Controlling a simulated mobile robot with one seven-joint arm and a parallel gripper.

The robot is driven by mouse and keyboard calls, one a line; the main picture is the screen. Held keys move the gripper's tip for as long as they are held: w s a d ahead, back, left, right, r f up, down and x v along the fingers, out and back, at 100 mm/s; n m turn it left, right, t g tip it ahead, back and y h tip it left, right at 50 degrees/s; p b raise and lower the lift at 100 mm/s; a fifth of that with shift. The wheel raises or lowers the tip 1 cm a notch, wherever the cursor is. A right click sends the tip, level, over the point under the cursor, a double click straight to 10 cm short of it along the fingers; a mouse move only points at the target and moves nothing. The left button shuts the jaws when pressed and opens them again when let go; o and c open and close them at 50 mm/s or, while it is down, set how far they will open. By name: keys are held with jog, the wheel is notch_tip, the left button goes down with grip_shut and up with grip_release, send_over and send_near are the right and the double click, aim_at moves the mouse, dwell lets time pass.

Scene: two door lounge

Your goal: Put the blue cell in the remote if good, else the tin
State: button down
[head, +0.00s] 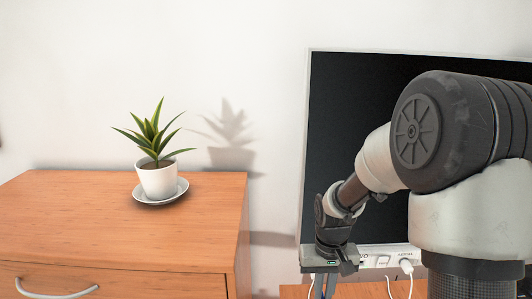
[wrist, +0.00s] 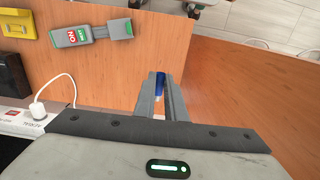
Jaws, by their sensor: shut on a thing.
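In the wrist view my gripper (wrist: 163,88) is shut on the blue cell (wrist: 159,85), which shows between the two grey fingers above a wooden surface. In the head view my gripper (head: 325,283) points down in front of the black screen, and the cell cannot be made out there. I cannot tell which label, if any, is lit. I cannot make out the remote or the tin for certain.
A yellow object (wrist: 12,20) is cut off at the wrist view's top left. A white power strip (wrist: 15,118) with a plug lies at the left. In the head view, a potted plant (head: 157,180) stands on a wooden dresser (head: 80,215), left of the black screen (head: 350,110).

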jog(key=shift+s+r+p, duration=0.25)
jog(key=shift+r+p, duration=0.4)
jog(key=shift+p, duration=0.1)
jog(key=shift+d+f+b, duration=0.25)
jog(key=shift+f+b, duration=0.25)
jog(key=shift+b, duration=0.1)
jog(key=s+d+f+m+b, duration=0.2)
jog(key=d+f+m+b, duration=0.4)
jog(key=d+m+b, duration=0.3)
jog(key=s+d+f+m+b, duration=0.2)
jog(key=d+f+m+b, duration=0.5)
jog(key=b, duration=0.4)
jog(key=shift+n, duration=0.4)
jog(key=f, duration=0.3)
jog(key=f+b, duration=0.1)
jog(key=f, duration=0.2)
jog(key=d+f+b, duration=0.1)
jog(key=f, duration=0.2)
jog(key=shift+w+d+f, duration=0.1)
jog(key=shift+w+f, duration=0.05)
jog(key=shift+w, duration=0.05)
